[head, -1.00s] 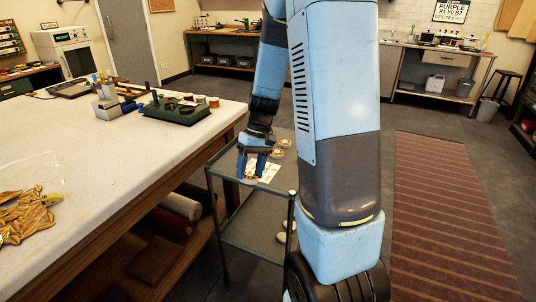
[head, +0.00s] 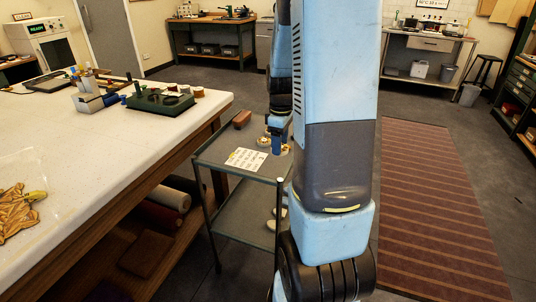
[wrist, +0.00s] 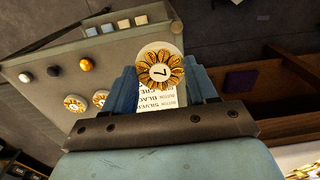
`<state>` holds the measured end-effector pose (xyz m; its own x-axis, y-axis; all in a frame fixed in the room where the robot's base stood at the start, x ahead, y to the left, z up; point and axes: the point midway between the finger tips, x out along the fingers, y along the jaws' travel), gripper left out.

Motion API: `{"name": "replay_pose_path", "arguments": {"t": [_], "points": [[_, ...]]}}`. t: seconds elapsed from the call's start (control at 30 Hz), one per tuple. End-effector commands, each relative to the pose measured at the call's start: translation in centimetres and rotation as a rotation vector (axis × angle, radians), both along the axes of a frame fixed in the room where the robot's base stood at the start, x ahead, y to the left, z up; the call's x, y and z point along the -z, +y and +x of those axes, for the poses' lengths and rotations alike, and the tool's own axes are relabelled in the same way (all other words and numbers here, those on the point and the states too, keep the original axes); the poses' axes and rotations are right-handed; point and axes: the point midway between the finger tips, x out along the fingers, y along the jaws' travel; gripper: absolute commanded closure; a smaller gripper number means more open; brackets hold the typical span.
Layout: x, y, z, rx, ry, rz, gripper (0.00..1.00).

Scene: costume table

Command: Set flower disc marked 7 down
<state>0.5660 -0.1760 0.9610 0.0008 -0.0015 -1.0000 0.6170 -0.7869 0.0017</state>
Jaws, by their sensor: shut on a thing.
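The flower disc marked 7 (wrist: 160,71) is pale with golden-brown petals. In the wrist view it is between the two blue fingers of my gripper (wrist: 163,84), which is shut on it. In the head view my gripper (head: 277,143) is over the right part of the grey trolley (head: 215,151), partly hidden by my arm. The held disc is hard to make out there, and its height above the trolley is unclear. Other flower discs lie on the trolley; two show in the wrist view, a left one (wrist: 74,103) and a right one (wrist: 100,98).
A printed white card (head: 246,159) and a reddish-brown block (head: 242,119) lie on the trolley. The wrist view shows an orange ball (wrist: 86,65), dark and white knobs, and small cubes. A large white-topped table (head: 110,140) stands close on the left.

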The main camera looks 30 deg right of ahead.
Motion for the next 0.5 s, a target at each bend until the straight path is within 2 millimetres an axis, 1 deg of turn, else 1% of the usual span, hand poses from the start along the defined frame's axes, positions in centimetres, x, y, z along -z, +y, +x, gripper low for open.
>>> {"name": "replay_pose_path", "arguments": {"t": [0.03,0.2,0.5], "points": [[0.5,-0.2,0.8,0.000,0.002,0.001,0.92],[1.7,-1.0,3.5,0.000,0.003,0.001,0.92],[5.5,-1.8,6.5,0.000,0.002,0.001,0.92]]}}
